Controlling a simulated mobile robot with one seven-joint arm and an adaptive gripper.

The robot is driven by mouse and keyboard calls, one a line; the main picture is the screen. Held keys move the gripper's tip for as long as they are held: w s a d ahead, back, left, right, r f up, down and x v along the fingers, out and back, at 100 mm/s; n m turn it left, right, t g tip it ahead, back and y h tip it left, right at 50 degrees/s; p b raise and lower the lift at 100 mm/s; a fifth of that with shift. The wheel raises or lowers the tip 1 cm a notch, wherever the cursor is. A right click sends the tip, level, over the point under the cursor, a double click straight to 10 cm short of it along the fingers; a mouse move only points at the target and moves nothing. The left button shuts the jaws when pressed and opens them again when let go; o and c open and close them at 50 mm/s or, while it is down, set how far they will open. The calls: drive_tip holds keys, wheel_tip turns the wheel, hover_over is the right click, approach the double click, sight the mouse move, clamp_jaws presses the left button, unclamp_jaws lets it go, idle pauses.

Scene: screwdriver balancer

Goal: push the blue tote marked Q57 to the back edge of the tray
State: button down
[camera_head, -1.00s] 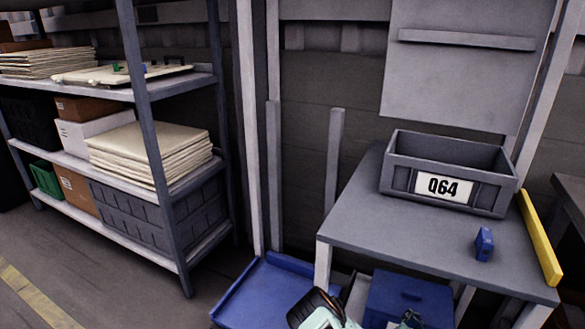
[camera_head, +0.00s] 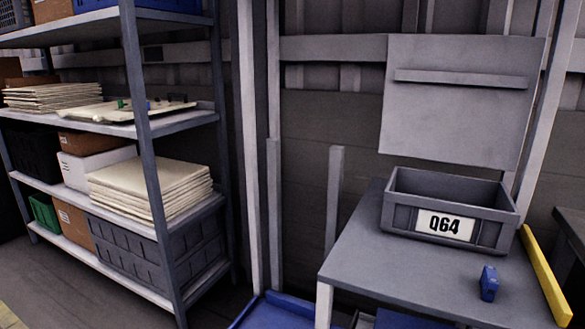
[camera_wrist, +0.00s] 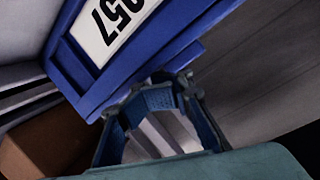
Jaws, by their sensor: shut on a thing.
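In the wrist view, the blue tote (camera_wrist: 90,75) fills the upper left, tilted in the picture. Its white label (camera_wrist: 108,28) is partly cut off and reads "Q57". My gripper (camera_wrist: 160,84) is shut on the tote, with its fingertips at the tote's lower edge; the exact contact is hard to see. Pale strips show between the fingers. In the head view, a blue tray (camera_head: 280,314) shows at the bottom edge, mostly cut off. My gripper is out of the head view.
A grey table (camera_head: 400,270) carries a grey bin marked Q64 (camera_head: 485,237) and a small blue item (camera_head: 489,283). A yellow bar (camera_head: 545,275) lies along its right edge. A loaded shelf rack (camera_head: 145,150) stands at left. A blue surface (camera_head: 398,320) shows under the table.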

drive_tip(key=shift+a+f, duration=0.1)
drive_tip(key=shift+f, duration=0.25)
drive_tip(key=shift+w+b, duration=1.5)
drive_tip(key=shift+w, duration=1.2)
drive_tip(key=shift+w+d+r+b, duration=0.1)
drive_tip(key=shift+w+d+b, duration=0.1)
drive_tip(key=shift+w, duration=1.2)
drive_tip(key=shift+w+d+r+b, duration=0.1)
drive_tip(key=shift+w+d+b, duration=0.1)
drive_tip(key=shift+w, duration=1.15)
drive_tip(key=shift+s, duration=0.1)
drive_tip(key=shift+s+p, duration=1)
drive_tip(key=shift+s, duration=0.25)
wheel_tip(320, 180, up, 15)
drive_tip(key=p, duration=1.3)
drive_tip(key=shift+w, duration=0.1)
